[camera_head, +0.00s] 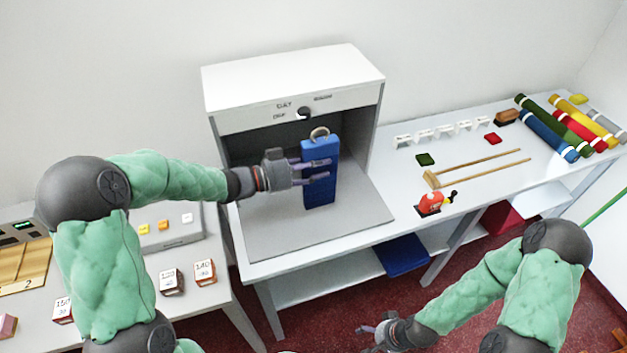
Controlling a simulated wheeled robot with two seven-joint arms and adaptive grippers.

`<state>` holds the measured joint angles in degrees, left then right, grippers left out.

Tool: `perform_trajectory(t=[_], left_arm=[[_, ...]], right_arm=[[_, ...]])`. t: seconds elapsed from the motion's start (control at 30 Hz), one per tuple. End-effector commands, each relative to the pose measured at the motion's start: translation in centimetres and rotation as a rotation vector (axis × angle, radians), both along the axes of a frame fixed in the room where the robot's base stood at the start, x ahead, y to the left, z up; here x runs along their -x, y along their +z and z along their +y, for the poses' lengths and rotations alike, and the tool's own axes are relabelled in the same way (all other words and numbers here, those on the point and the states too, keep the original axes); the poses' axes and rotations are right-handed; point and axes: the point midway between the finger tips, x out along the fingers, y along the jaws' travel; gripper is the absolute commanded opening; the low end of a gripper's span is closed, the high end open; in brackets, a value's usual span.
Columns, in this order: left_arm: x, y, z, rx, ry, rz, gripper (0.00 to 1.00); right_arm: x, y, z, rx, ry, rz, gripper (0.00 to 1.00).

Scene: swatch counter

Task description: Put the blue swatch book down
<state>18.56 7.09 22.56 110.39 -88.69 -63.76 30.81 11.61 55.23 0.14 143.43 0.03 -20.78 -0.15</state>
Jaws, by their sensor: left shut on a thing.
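The blue swatch book (319,190) is a tall, narrow block with a metal ring at its top. It stands upright, or is held upright, in front of the open light booth (290,80), over the booth's grey floor (260,238). I cannot tell whether its bottom edge touches that floor. My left gripper (322,170) reaches in from the left and is shut on the book, with its fingers across the upper half. My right gripper (372,336) is low at the bottom of the view, away from the counter; its jaws are too small and angled to read.
The white counter (385,165) carries a green swatch (425,160), wooden sticks (470,170), a red-and-black item (430,203), a brush (507,117) and several fabric rolls (548,135) to the right. A lower table with small boxes (205,270) stands at left. A blue bin (403,255) sits below.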

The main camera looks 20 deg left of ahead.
Motion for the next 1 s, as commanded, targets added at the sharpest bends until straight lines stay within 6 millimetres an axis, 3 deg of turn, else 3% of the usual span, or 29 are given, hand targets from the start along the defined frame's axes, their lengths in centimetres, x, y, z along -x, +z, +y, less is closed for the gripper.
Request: perform_trajectory(t=[0.17,0.43,0.87,0.9,0.93,1.0], left_arm=[[0.2,-0.7,0.6,0.0,0.0,-0.002,0.0],[0.3,-4.2,1.0,0.0,-0.001,-0.001,0.0],[0.3,-4.6,1.0,0.001,0.0,-0.002,0.0],[0.3,-4.6,1.0,0.0,0.0,-0.001,0.47],[0.3,-4.5,1.0,0.0,0.0,-0.001,0.56],[0.3,-4.5,1.0,0.0,0.0,-0.001,0.59]], right_arm=[[0.0,-0.3,0.0,0.0,0.0,0.0,0.87],[0.0,-2.2,0.0,0.0,0.0,0.0,0.87],[0.0,-2.2,0.0,0.0,0.0,0.0,0.87],[0.0,-2.2,0.0,0.0,0.0,0.0,0.87],[0.0,-2.2,0.0,0.0,0.0,0.0,0.87],[0.0,-2.2,0.0,0.0,0.0,0.0,0.87]])
